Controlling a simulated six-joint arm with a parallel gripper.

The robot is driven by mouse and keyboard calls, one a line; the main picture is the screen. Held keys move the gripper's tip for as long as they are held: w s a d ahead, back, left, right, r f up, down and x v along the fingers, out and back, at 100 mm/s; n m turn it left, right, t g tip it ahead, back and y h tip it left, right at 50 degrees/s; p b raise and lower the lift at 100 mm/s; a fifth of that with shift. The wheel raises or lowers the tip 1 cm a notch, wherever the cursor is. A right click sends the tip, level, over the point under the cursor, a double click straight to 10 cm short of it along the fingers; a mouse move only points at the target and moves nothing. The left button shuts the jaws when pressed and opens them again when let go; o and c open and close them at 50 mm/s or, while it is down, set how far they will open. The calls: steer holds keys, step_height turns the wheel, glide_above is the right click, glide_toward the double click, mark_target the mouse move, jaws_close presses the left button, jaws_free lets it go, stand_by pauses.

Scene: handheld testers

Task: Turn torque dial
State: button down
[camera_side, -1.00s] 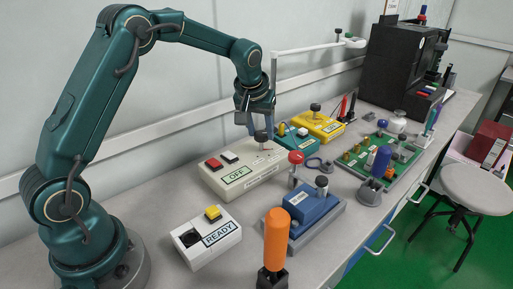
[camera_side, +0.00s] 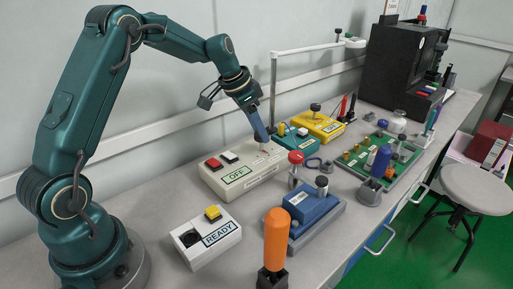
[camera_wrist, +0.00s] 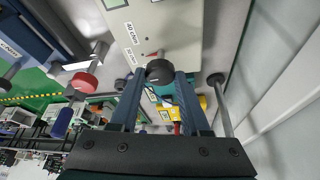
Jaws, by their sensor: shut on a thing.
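The white tester box (camera_side: 262,172) shows a green-framed OFF label, a red button (camera_side: 213,163) and a white button (camera_side: 229,157). Its black round dial knob is at the far end, mostly hidden by my fingers in the side view. In the wrist view the dark knob (camera_wrist: 159,71) sits between my fingertips, with a small red pointer (camera_wrist: 152,54) beside it on the box face (camera_wrist: 178,25). My gripper (camera_side: 264,138) reaches down to the knob at a tilt, its blue fingers shut on it.
A yellow box (camera_side: 320,126) and a teal box (camera_side: 291,138) stand just behind the tester. A red-topped post (camera_side: 295,158) and a blue block (camera_side: 310,205) are to its right. The READY box (camera_side: 208,238) and an orange handle (camera_side: 277,240) stand in front.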

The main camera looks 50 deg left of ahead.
mark_target(251, 152)
steer(key=shift+m, duration=0.6)
steer(key=shift+c, duration=1.9)
jaws_free()
steer(key=shift+r, duration=0.1)
steer(key=v, duration=0.5)
steer(key=shift+a, duration=0.1)
